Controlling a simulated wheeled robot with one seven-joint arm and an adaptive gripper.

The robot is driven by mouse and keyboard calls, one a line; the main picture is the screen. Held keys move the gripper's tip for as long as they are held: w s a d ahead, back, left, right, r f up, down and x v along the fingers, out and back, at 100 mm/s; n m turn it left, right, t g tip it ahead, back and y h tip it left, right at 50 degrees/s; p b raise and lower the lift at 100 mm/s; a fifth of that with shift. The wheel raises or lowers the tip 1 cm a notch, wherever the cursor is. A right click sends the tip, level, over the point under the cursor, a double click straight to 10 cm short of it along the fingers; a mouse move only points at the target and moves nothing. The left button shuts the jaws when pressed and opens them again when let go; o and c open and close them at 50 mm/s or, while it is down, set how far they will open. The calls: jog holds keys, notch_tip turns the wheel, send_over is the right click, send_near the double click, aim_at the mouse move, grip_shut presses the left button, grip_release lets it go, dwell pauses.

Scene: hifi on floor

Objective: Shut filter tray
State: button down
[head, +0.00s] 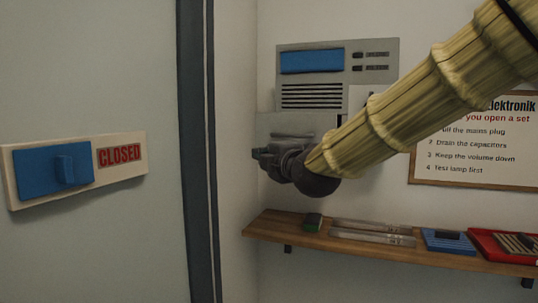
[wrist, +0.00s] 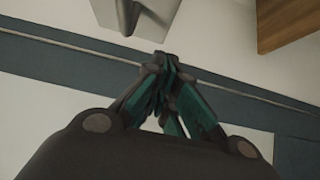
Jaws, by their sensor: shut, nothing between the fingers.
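A grey wall unit (head: 368,72) with a blue panel, switches and dark slots hangs on the back wall. Below it a plain grey tray-like part (head: 285,124) sticks out, which looks like the filter tray; my arm and gripper hide its lower and right parts. My gripper (head: 259,156) is in front of its lower part, pointing left, shut and empty. In the wrist view the shut fingertips (wrist: 165,62) lie below a grey part with a dark handle-like piece (wrist: 135,14), apart in the picture. I cannot tell whether they touch in depth.
A sign (head: 470,185) hangs right. A door with a blue slider (head: 52,176) marked CLOSED stands left.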

jog(key=shift+w+d+p, duration=0.2)
jog(key=shift+w+p, duration=0.1)
jog(key=shift+w, duration=0.4)
jog(key=shift+w+d+p, duration=0.25)
jog(key=shift+w+p, duration=0.05)
jog(key=shift+w, duration=0.35)
jog(key=shift+w+d+p, duration=0.2)
jog(key=shift+w+p, duration=0.1)
jog(key=shift+w, duration=0.4)
